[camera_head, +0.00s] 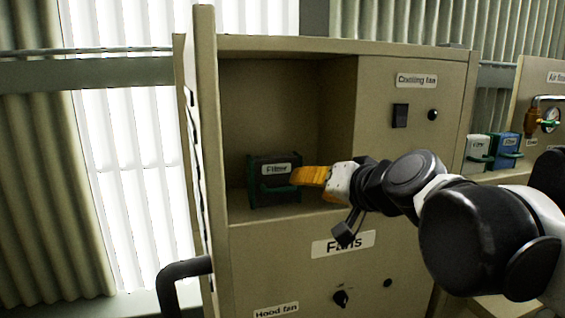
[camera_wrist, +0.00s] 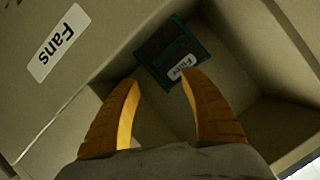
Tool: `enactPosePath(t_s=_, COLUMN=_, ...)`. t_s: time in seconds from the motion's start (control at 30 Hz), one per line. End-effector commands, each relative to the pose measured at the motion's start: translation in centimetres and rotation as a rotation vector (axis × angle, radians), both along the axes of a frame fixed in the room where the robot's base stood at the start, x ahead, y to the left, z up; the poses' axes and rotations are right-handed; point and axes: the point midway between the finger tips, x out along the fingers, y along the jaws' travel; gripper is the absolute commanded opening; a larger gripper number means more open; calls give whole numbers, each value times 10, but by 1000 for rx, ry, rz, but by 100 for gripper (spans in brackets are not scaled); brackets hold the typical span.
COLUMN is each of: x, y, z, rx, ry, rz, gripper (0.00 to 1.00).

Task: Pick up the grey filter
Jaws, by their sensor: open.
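The filter (camera_head: 274,180) is a dark grey box with green edges, a green handle and a white label. It stands on the floor of an open cabinet compartment in the head view. In the wrist view the filter (camera_wrist: 170,55) lies just beyond my fingertips, its labelled side turned toward me. My gripper (camera_head: 300,176) has yellow fingers and reaches into the compartment from the right, at the filter's right front. In the wrist view my gripper (camera_wrist: 160,82) is open with nothing between the fingers. I cannot tell whether a fingertip touches the filter.
The beige cabinet (camera_head: 400,220) has a compartment wall right of the filter and an open door (camera_head: 207,150) at the left. Below is a panel labelled "Fans" (camera_head: 343,244) with knobs. A white box (camera_head: 478,152) and a blue box (camera_head: 506,150) stand at the right.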

Motion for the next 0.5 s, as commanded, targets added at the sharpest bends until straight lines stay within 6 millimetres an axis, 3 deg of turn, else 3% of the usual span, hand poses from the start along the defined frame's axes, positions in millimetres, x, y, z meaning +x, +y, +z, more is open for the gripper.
enactPosePath(t_s=0.2, x=31, y=15, z=-13, rx=0, ry=0, rz=1, gripper=53)
enactPosePath(t_s=0.5, x=59, y=28, z=-20, rx=-1, ry=0, rz=2, gripper=53)
